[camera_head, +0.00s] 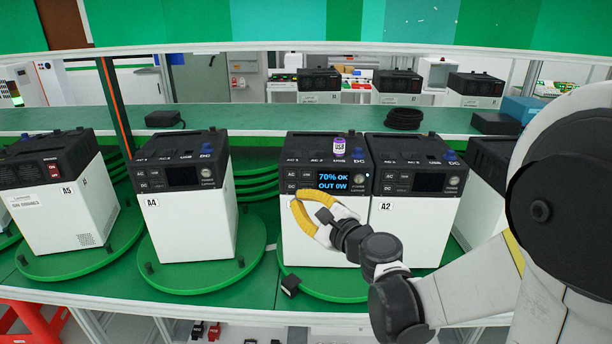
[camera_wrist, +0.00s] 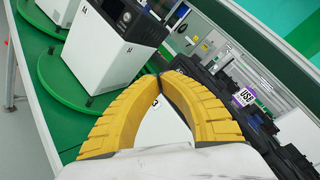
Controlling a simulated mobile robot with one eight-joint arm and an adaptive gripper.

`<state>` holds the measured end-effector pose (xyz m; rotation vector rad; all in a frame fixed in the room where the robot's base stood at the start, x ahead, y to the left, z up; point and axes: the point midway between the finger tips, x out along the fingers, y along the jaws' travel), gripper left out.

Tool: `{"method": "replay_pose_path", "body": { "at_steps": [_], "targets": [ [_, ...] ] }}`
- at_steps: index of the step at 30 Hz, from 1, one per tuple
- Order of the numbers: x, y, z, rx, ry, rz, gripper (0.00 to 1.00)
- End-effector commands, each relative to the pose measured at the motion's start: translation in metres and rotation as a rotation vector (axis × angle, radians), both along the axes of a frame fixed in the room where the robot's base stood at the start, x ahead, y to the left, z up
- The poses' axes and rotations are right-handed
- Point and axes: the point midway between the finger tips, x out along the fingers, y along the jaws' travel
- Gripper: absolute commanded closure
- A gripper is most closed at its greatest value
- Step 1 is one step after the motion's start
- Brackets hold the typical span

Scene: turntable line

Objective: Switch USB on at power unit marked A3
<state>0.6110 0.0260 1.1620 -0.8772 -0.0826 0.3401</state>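The unit marked A3 (camera_head: 305,235) is the white and black power unit in the middle, with its lit screen (camera_head: 338,181) reading "70% OK OUT 0W". A purple and white USB tag (camera_head: 339,147) stands on its top panel; it also shows in the wrist view (camera_wrist: 243,97). My gripper (camera_head: 296,201) is in front of the unit's white front face, below the screen. Its yellow fingers meet at the tips in the wrist view (camera_wrist: 160,77), with nothing between them. The "3" of the unit's label shows in the gap behind the fingers. The unit's lower right front is hidden by my gripper and arm.
Unit A2 (camera_head: 410,230) stands close on the right, its screen dark. Units A4 (camera_head: 187,222) and A5 (camera_head: 62,205) stand on green turntables to the left. A black coil (camera_head: 404,118) lies on the shelf behind. There is a gap between A4 and the middle unit.

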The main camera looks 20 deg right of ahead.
Motion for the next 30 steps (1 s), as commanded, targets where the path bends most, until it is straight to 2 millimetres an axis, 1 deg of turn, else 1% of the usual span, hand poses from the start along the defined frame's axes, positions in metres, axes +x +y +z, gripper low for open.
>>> {"method": "replay_pose_path", "body": {
  "at_steps": [12,16,22,30],
  "targets": [
    [0.053,-0.017,0.000,-0.001,0.000,0.001,1.00],
    [0.066,-0.021,-0.001,-0.002,-0.001,0.000,1.00],
    [0.076,-0.025,0.000,-0.002,-0.001,0.000,1.00],
    [0.078,-0.025,0.000,-0.002,0.000,0.001,1.00]
  ]
}}
